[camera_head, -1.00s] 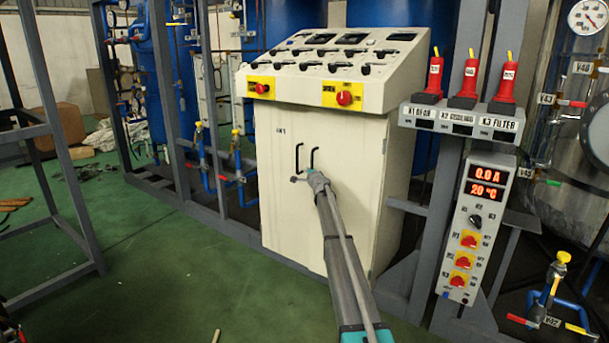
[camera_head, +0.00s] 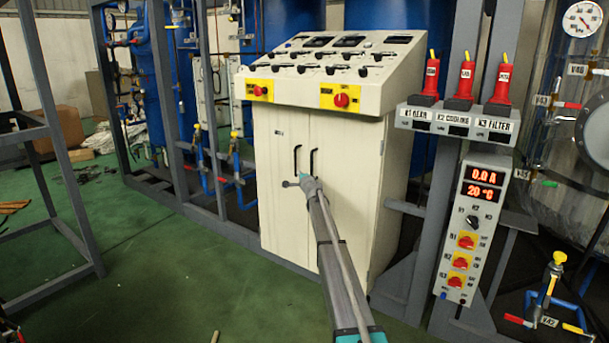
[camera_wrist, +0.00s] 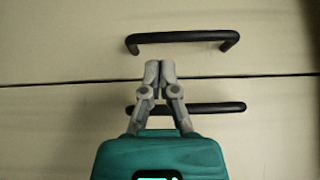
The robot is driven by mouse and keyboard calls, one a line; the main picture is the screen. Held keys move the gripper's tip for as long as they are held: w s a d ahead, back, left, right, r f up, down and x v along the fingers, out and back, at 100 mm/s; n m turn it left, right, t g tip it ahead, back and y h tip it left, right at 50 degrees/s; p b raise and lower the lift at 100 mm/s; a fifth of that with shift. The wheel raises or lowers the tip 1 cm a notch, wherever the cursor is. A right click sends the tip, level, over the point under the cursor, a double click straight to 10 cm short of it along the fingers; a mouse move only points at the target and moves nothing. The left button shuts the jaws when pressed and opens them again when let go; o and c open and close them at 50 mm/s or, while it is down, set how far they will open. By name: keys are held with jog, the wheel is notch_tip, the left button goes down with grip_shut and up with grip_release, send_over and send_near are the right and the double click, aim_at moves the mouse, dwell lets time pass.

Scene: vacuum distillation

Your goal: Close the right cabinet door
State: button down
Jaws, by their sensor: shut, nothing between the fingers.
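The cream cabinet (camera_head: 282,215) has two front doors with a black upright handle on each. The right door (camera_head: 349,190) looks about flush with the left door (camera_head: 278,148); any small gap is hard to tell. The right handle (camera_head: 314,163) is just above my gripper (camera_head: 299,182) in the head view. In the wrist view my gripper (camera_wrist: 159,68) is shut and empty, its fingertips near the thin dark seam (camera_wrist: 250,76). One handle (camera_wrist: 185,38) lies beyond the fingertips; the other (camera_wrist: 215,108) is partly hidden behind the fingers.
A sloped control panel (camera_head: 300,88) with red knobs tops the cabinet. A grey post with a switch box (camera_head: 475,225) stands to the right. A grey frame (camera_head: 50,130) is at the left. The green floor (camera_head: 170,265) before the cabinet is largely clear.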

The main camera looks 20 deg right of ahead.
jog(key=s+a, duration=0.6)
jog(key=a, duration=0.2)
jog(key=shift+a, duration=0.1)
jog(key=s+a+f+n+g+y, duration=0.4)
jog(key=s+a+n, duration=0.4)
jog(key=s, duration=0.6)
jog(key=s+a+f+n+g+y, duration=0.3)
jog(key=s+a+f+n+g, duration=0.15)
jog(key=s+a, duration=0.7)
jog(key=s+d+f+n+g+h, duration=0.2)
jog(key=s+f+g, duration=0.1)
jog(key=s, duration=0.9)
jog(key=s+d+f+n+g+h+p, duration=0.1)
jog(key=s+d+f+n+g+h, duration=0.15)
jog(key=s, duration=0.95)
jog(key=s+d+f+n+g+h, duration=0.1)
jog(key=s+f+g+h, duration=0.25)
jog(key=s, duration=0.95)
notch_tip(320, 180, up, 35)
jog(key=y+p, duration=0.1)
jog(key=p, duration=3.4)
jog(key=shift+w, duration=0.3)
